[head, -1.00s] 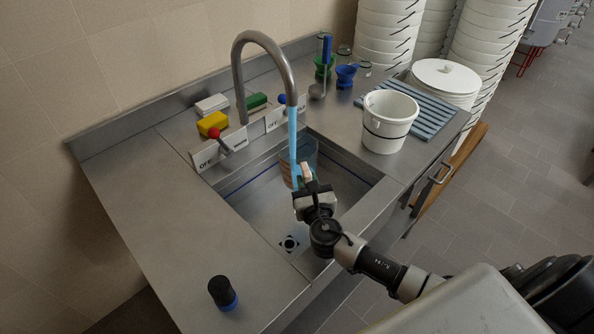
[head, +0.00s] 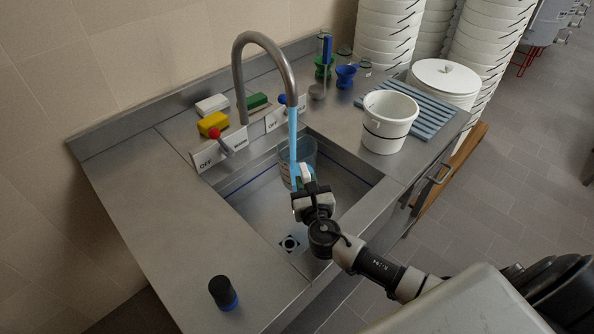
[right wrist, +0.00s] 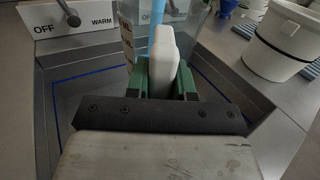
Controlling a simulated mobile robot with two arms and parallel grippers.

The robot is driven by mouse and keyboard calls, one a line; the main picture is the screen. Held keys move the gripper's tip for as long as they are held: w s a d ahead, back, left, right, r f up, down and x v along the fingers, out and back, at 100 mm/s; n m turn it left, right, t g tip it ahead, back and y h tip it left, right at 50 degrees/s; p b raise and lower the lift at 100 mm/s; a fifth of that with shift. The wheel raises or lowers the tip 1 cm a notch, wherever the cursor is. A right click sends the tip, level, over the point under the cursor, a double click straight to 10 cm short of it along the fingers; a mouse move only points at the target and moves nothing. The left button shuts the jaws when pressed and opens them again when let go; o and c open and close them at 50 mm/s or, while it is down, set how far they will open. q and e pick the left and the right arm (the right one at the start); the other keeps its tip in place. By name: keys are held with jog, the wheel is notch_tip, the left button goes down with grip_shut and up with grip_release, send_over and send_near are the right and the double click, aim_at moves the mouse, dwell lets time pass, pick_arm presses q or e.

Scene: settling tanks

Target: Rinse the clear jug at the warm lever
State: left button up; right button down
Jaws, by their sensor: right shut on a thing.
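The clear jug (head: 306,152) is in the sink under the spout, with the blue water stream (head: 292,135) coming down at it. My right gripper (head: 308,187) is shut on its white handle (right wrist: 160,48), which shows between the green fingers in the right wrist view. The jug's base is hidden. The warm lever (head: 214,133) has a red knob and stands on a panel marked OFF and WARM, left of the spout. My left gripper is out of view.
The sink (head: 340,190) has a drain near its front. A lever with a blue knob (head: 283,99) is behind the spout. A white bucket (head: 388,121) stands right of the sink by a blue slatted rack (head: 430,115).

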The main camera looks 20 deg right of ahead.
jog(key=shift+d, duration=0.15)
jog(key=shift+s, duration=0.1)
jog(key=d+p+v, duration=0.1)
jog(key=v, duration=0.6)
jog(key=shift+s+d, duration=0.55)
dwell(1.2)
jog(key=s+r+p, duration=0.4)
jog(key=s, duration=0.1)
jog(key=shift+d, duration=0.2)
dwell(0.4)
